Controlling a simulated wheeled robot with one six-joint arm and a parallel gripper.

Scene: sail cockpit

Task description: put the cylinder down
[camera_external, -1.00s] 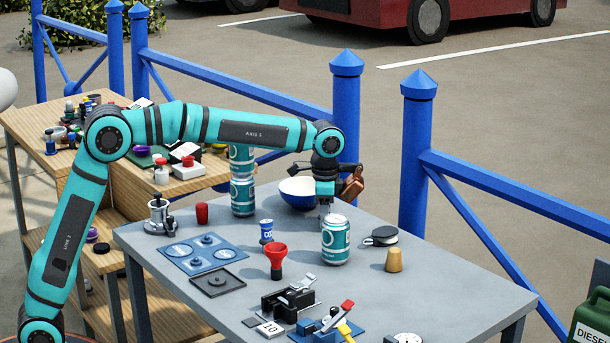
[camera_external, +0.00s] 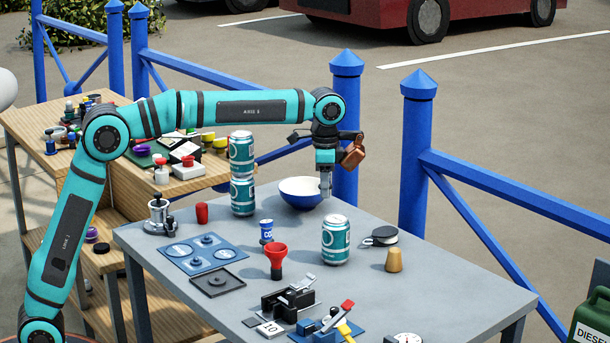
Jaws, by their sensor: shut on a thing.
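My gripper (camera_external: 326,190) points straight down above the far part of the grey table (camera_external: 400,285). It is just in front of the right rim of the blue-and-white bowl (camera_external: 299,196). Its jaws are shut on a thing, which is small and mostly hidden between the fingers. I take it to be the cylinder, but its shape and colour cannot be made out. The fingertips look a little above the table top.
A teal can (camera_external: 336,240) stands in front of the gripper, and two stacked teal cans (camera_external: 242,172) stand left of the bowl. A cork-coloured stopper (camera_external: 395,260), a black-and-white round item (camera_external: 384,236) and a red funnel-like cup (camera_external: 276,258) stand nearby. Blue railing posts (camera_external: 416,150) rise behind the table.

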